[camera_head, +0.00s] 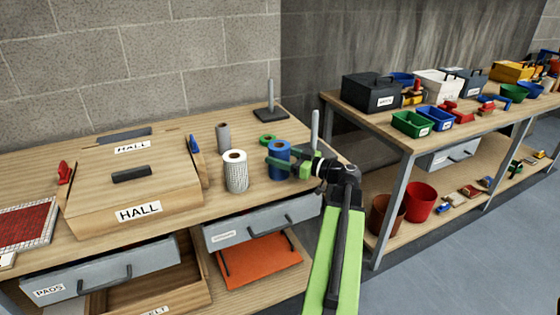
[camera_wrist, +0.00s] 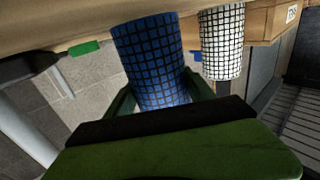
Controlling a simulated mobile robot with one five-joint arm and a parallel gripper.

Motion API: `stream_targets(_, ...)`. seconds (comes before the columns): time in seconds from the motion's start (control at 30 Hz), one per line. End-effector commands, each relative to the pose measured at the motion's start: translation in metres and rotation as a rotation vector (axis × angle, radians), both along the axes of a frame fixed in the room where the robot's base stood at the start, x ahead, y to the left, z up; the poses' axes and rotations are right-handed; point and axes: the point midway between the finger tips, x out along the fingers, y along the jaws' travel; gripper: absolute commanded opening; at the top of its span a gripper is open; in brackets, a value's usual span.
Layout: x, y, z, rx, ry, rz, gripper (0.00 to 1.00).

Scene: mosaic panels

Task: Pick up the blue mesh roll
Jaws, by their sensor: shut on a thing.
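The blue mesh roll (camera_head: 279,161) stands upright on the workbench, right of the white mesh roll (camera_head: 235,172). My gripper (camera_head: 288,163) reaches it from the right and is shut on it. In the wrist view the blue mesh roll (camera_wrist: 152,60), with its dark grid pattern, sits between the fingers of my gripper (camera_wrist: 160,100). In that view the white mesh roll (camera_wrist: 222,42) is beside it, apart from the fingers. I cannot tell whether the blue roll's base touches the bench top.
A grey roll (camera_head: 223,137) and a green ring (camera_head: 267,140) stand close behind. A wooden HALL box (camera_head: 135,195) is to the left. An upright rod on a dark base (camera_head: 271,112) stands at the back. A second bench (camera_head: 400,140) with bins is at the right.

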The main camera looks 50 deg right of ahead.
Motion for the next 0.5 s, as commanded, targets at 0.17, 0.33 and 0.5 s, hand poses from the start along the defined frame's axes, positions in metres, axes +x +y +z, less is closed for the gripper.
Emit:
stream_targets(0.17,0.0001,0.0003,0.0,0.0,0.0,0.001,0.12)
stream_targets(0.33,0.0002,0.0005,0.0003,0.0,-0.001,0.001,0.06)
stream_targets(0.5,0.0004,0.0006,0.0037,0.0,-0.001,0.001,0.06)
